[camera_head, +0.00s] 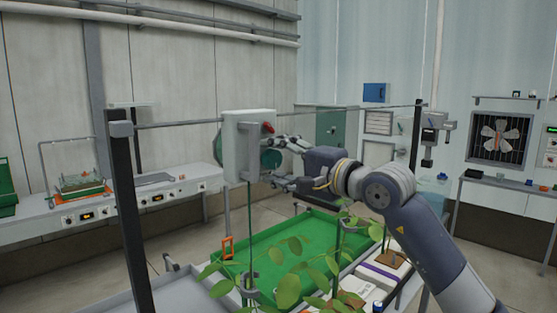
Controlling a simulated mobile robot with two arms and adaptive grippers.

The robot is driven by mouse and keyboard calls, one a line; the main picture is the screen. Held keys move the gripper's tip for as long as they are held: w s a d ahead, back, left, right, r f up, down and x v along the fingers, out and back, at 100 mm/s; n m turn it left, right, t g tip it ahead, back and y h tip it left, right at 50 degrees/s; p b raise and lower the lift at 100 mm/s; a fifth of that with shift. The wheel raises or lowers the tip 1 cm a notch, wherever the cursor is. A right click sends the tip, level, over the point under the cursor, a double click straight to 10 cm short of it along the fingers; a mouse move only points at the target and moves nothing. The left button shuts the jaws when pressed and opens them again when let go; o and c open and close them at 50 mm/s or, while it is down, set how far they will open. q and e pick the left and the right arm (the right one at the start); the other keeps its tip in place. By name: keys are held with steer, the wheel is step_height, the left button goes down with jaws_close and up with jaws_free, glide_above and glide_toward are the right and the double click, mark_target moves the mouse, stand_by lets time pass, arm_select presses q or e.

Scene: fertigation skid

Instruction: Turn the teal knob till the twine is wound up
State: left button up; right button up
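A white box (238,133) hangs on the horizontal rail above the plants. A dark green twine (249,215) runs down from the box toward the plants. My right gripper (273,163) reaches in from the right at the knob's height. Its two fingers are spread, one above the other, with nothing seen between them. I cannot tell whether they touch the knob. My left gripper is not in view.
A red part (268,127) sits on the box's upper right. Below is a green tray (290,240) with leafy plants (290,285) and an orange clip (228,247). A dark post (130,210) carries the rail at left. A white bench (150,190) stands along the left wall.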

steer(key=c, duration=1)
steer(key=m+b, duration=0.2)
steer(key=b, duration=0.1)
steer(key=shift+f+m, duration=0.2)
steer(key=shift+m, duration=0.2)
steer(key=m+b, duration=0.4)
steer(key=shift+m, duration=0.3)
steer(key=m+b, duration=0.3)
steer(key=m, duration=0.1)
steer(key=shift+r+m, duration=0.1)
steer(key=shift+m, duration=0.2)
steer(key=m+b, duration=0.2)
steer(key=m, duration=0.2)
steer(key=shift+r+m, duration=0.15)
steer(key=shift+m, duration=0.15)
steer(key=shift+r+b, duration=0.1)
steer(key=shift+b, duration=0.2)
